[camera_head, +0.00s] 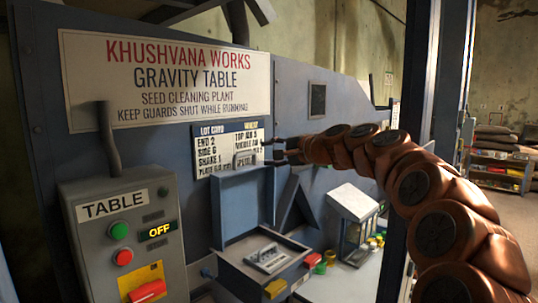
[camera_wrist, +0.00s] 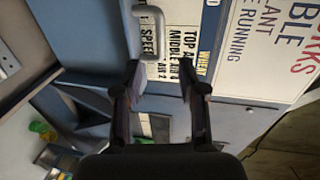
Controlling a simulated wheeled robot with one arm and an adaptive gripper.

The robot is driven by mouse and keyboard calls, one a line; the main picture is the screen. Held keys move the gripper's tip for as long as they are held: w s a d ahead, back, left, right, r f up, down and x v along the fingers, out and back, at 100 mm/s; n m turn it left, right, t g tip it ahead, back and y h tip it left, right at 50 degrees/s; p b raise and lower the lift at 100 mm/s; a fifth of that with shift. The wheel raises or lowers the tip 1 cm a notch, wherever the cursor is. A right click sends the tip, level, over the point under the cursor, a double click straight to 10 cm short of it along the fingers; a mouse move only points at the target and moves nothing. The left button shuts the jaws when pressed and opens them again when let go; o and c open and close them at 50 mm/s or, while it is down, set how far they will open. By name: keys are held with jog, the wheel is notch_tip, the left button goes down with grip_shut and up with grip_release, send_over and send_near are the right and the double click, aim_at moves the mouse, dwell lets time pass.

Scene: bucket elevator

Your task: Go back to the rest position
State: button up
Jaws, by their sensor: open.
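My gripper (camera_head: 268,151) is at the end of my brown arm, in front of the lot card (camera_head: 226,148) on the grey machine panel. In the wrist view my gripper (camera_wrist: 158,80) shows two dark fingers spread apart with nothing between them. A grey handle (camera_wrist: 150,30) lies just beyond the left fingertip there. In the head view the handle (camera_head: 244,158) is on the raised lid of a grey box (camera_head: 240,210), left of my fingertips. I cannot tell whether a finger touches it.
A control box (camera_head: 125,245) labelled TABLE, with green and red buttons and an OFF display, stands at left. An open drawer (camera_head: 265,255) sits below the lid. A clear-sided case (camera_head: 352,220) stands at right. A blue post (camera_head: 425,110) rises beside my arm.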

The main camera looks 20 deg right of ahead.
jog(key=s+a+f+n+g+h, duration=0.1)
jog(key=s+a+f+n+g, duration=0.3)
jog(key=s+a+f, duration=0.6)
jog(key=s+a+f+n+g+h, duration=0.1)
jog(key=s+a+f+n+g, duration=0.3)
jog(key=s+f, duration=0.65)
jog(key=s+d+f+n+g+h, duration=0.1)
jog(key=s+f, duration=0.4)
jog(key=s, duration=0.5)
jog(key=s+d+f+n+g+h, duration=0.1)
jog(key=s+d+f+g+h, duration=0.2)
jog(key=s+d, duration=0.3)
jog(key=s+d+f+n+g+h, duration=0.1)
jog(key=s+f, duration=0.5)
jog(key=s, duration=1)
jog(key=d+g+h, duration=0.1)
jog(key=d+g, duration=0.1)
jog(key=d, duration=0.1)
jog(key=shift+d+f+n, duration=0.2)
jog(key=shift+f+n, duration=0.1)
jog(key=shift+n, duration=0.1)
